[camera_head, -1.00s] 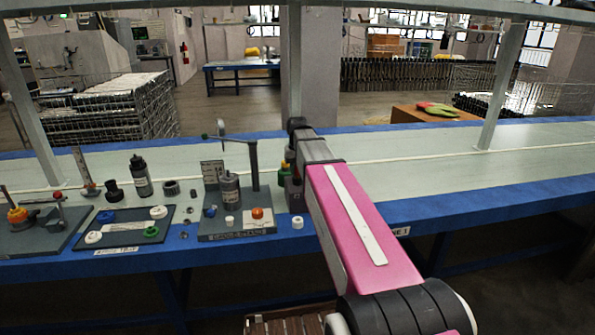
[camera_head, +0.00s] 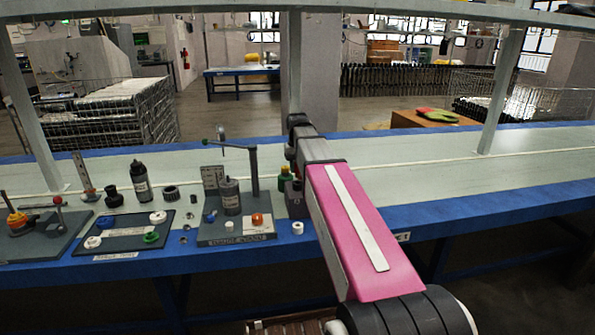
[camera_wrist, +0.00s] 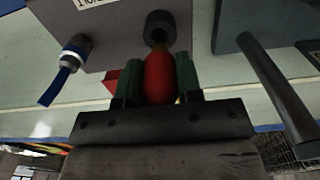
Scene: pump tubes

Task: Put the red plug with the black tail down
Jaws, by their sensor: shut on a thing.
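The red plug (camera_wrist: 158,77) is in the wrist view, between the two green fingers of my gripper (camera_wrist: 158,85), which is shut on it. Its far end points at a dark round opening or collar (camera_wrist: 160,26) by the grey block (camera_wrist: 112,38). I cannot tell whether that dark part is the plug's black tail or part of the block, nor whether they touch. In the head view my pink arm hides the plug and the gripper.
A white-collared piece with a blue tail (camera_wrist: 68,69) sticks out of the grey block. A dark rod (camera_wrist: 278,92) slants on the right. In the head view, a stand with a crank (camera_head: 236,228) and a tray of caps (camera_head: 122,250) are left of my arm; the bench to the right is clear.

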